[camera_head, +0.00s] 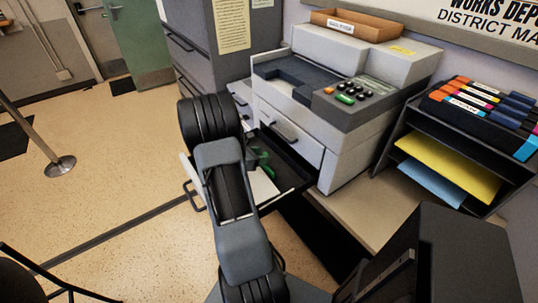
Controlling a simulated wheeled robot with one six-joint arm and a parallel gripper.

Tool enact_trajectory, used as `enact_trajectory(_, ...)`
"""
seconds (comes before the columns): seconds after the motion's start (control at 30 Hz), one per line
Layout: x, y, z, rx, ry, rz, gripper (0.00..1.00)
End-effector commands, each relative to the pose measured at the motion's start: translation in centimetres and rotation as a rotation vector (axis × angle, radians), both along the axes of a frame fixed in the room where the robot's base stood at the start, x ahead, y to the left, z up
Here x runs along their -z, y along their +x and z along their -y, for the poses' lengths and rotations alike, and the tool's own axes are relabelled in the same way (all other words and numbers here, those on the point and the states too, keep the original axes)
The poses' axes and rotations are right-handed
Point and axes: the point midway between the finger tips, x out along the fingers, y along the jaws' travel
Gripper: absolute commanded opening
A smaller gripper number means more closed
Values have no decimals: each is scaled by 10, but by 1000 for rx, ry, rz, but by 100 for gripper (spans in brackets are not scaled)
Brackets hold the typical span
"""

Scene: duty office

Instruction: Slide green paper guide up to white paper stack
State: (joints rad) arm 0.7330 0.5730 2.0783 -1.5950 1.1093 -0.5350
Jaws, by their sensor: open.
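The green paper guide (265,160) shows as a small green part inside the pulled-out black paper drawer (289,187) of the copier. The white paper stack (262,188) lies in the same drawer, in front of the guide in the picture. My arm crosses over the drawer's left part and hides much of the paper. The gap between guide and stack is too small and shaded to judge. My gripper's fingers do not show.
The grey copier (322,130) stands behind the drawer, with a closed drawer above it. A black organizer (440,145) with coloured folders stands at right. A dark box (440,262) is at lower right. Open floor lies at left, with a metal post (40,145).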

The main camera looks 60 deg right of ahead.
Motion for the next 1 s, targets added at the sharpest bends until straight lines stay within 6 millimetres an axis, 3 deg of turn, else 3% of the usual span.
enact_trajectory(0.3, 15, -17, 32, 1, 1, 0, 47)
enact_trajectory(0.77, 18, -20, 39, -1, 0, 0, 47)
enact_trajectory(1.0, 18, -20, 39, -1, 0, 0, 25)
